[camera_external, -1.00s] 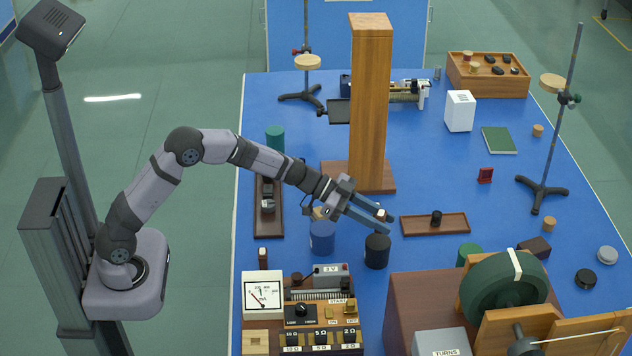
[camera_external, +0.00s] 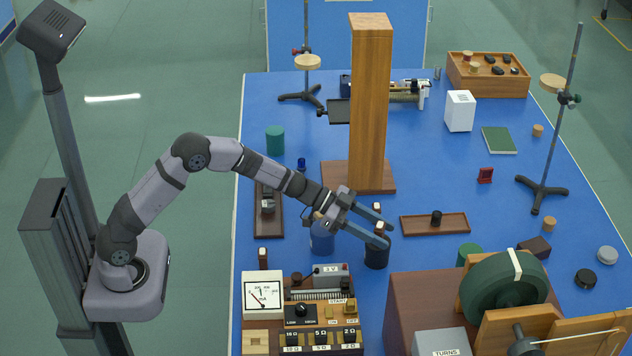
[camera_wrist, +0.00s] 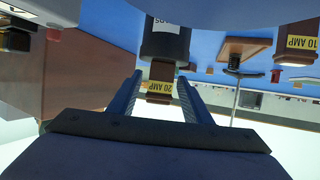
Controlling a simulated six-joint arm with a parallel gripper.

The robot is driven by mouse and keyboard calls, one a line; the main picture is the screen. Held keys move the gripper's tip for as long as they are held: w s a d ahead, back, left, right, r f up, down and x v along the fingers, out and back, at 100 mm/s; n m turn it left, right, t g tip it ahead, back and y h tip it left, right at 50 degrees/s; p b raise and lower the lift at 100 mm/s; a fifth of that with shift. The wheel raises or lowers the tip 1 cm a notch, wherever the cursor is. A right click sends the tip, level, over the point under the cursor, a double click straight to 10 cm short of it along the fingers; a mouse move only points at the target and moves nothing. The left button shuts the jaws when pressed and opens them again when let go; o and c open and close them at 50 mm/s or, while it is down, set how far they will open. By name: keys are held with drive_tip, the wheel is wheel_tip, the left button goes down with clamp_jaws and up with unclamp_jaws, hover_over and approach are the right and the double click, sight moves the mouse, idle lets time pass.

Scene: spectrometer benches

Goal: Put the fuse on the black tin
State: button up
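The 20 AMP fuse (camera_wrist: 160,86), brown-ended with a yellow label, stands upright on the black tin (camera_wrist: 165,40) in the wrist view, which shows the scene upside down. In the external view the fuse (camera_external: 379,228) is between my fingertips, over the black tin (camera_external: 376,258). My gripper (camera_external: 386,235) is open around it; a gap shows between the fuse and each finger in the wrist view (camera_wrist: 160,82). The fingers partly cover the tin's top in the external view.
A 10 AMP fuse (camera_wrist: 297,45) stands just beyond the tin. A blue tin (camera_external: 321,240) is to the left. A wooden post (camera_external: 370,110) rises behind, a brown tray (camera_external: 455,226) lies right, and a brown box (camera_external: 405,305) is in front.

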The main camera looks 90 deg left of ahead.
drive_tip(key=shift+r, duration=0.15)
drive_tip(key=shift+s+r, duration=0.1)
drive_tip(key=v, duration=1.1)
drive_tip(key=shift+s+r, duration=0.25)
drive_tip(key=shift+s, duration=0.05)
drive_tip(key=shift+a, duration=0.1)
drive_tip(key=s+d+n+g+y+p, duration=0.1)
drive_tip(key=s+d+g+p, duration=0.2)
drive_tip(key=s, duration=0.8)
drive_tip(key=s+d+f+n+g+y+p, duration=0.1)
drive_tip(key=s+d+g+p, duration=0.3)
drive_tip(key=s, duration=0.7)
drive_tip(key=s+d+f+n+g+y+p, duration=0.1)
drive_tip(key=s+d+g, duration=0.4)
drive_tip(key=s, duration=0.6)
drive_tip(key=d+n+y+p, duration=0.1)
drive_tip(key=y+p, duration=0.1)
drive_tip(key=shift+d+f+n+g+p, duration=0.2)
drive_tip(key=shift+d+n+g+p, duration=0.1)
drive_tip(key=shift+d, duration=0.1)
